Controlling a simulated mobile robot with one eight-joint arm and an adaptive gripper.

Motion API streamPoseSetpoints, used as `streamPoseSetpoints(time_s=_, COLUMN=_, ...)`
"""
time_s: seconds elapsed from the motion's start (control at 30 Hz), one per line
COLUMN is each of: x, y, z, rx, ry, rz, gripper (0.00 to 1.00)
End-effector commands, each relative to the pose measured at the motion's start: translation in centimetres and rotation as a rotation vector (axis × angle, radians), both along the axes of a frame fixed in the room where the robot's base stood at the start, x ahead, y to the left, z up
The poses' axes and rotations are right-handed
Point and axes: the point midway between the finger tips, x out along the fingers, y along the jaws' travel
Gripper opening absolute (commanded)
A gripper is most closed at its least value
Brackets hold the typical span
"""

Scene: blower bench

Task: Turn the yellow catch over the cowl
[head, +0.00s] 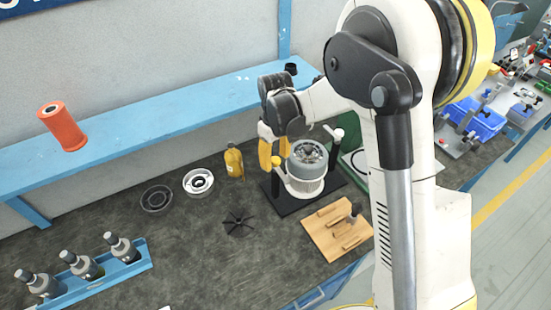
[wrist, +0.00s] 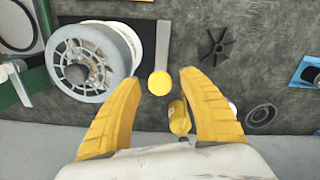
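The yellow catch shows as a round yellow knob (head: 276,160) on the left side of the fixture, beside the cowl, in the head view. In the wrist view the yellow knob (wrist: 160,83) lies between my fingertips, at the end of a pale bar. The cowl (head: 307,172) is a grey and white round housing on a black stand; it also fills the upper left of the wrist view (wrist: 75,75). My gripper (head: 275,166) is open, its yellow fingers (wrist: 160,76) to either side of the knob with gaps showing. I cannot tell its height above the knob.
A black post with a white knob (head: 338,133) stands behind the cowl. A yellow bottle (head: 234,161), a white ring (head: 198,182), a dark ring (head: 157,198) and a black impeller (head: 238,223) lie to the left. A blue shelf (head: 180,112) runs behind.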

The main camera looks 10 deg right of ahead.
Motion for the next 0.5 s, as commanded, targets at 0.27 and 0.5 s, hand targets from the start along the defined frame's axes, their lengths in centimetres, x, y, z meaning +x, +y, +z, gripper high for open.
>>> streamPoseSetpoints(time_s=0.27, x=0.00, y=0.00, z=0.02, rx=0.000, ry=0.000, rz=0.000, gripper=0.00)
streamPoseSetpoints(time_s=0.5, x=0.01, y=0.00, z=-0.01, rx=0.000, ry=0.000, rz=0.028, gripper=0.00)
